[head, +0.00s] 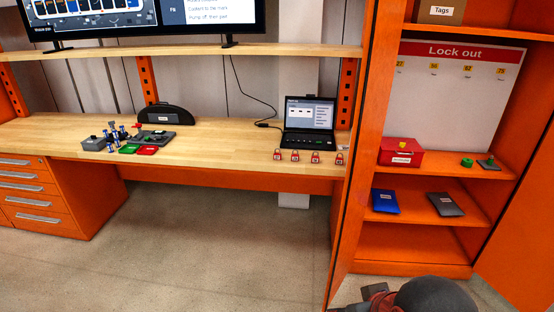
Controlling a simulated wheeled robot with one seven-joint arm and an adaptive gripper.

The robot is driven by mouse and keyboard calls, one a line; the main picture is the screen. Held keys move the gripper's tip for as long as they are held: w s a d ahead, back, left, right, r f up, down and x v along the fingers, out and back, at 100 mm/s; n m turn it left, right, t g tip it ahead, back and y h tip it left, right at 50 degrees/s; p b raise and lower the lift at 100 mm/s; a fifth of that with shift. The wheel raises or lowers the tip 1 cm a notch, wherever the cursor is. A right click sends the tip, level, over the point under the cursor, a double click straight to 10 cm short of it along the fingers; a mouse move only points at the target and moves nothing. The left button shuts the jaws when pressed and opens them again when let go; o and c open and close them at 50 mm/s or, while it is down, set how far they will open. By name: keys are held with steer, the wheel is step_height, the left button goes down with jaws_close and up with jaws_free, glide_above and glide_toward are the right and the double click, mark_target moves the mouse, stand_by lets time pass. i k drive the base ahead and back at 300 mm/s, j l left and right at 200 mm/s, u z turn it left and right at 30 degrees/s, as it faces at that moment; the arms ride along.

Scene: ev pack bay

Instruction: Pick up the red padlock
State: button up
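Several small red padlocks stand in a row along the front edge of the wooden workbench (225,133), below the laptop. From left to right I see a first red padlock (277,155), a second (295,157), a third (315,158) and a fourth (339,159). They look alike, with pale labels too small to read. The rightmost is close to the orange cabinet's side. A dark rounded part of my arm shows at the bottom right, well apart from the padlocks. I cannot make out my gripper's fingers.
An open laptop (309,115) stands behind the padlocks. Tools and small trays (140,138) lie at bench left. The open orange cabinet (420,240) at right holds a red box (400,153) and blue and grey pouches. Its open door stands beside the bench. The floor (210,250) before the bench is clear.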

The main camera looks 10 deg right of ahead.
mark_target(277, 156)
steer(key=i+j+z, duration=0.35)
steer(key=i, duration=0.3)
steer(key=i+j+z, duration=0.35)
steer(key=i+j, duration=0.2)
steer(key=j, duration=0.15)
steer(key=i+j+z, duration=0.35)
steer(key=i+j, duration=0.15)
steer(key=j, duration=0.25)
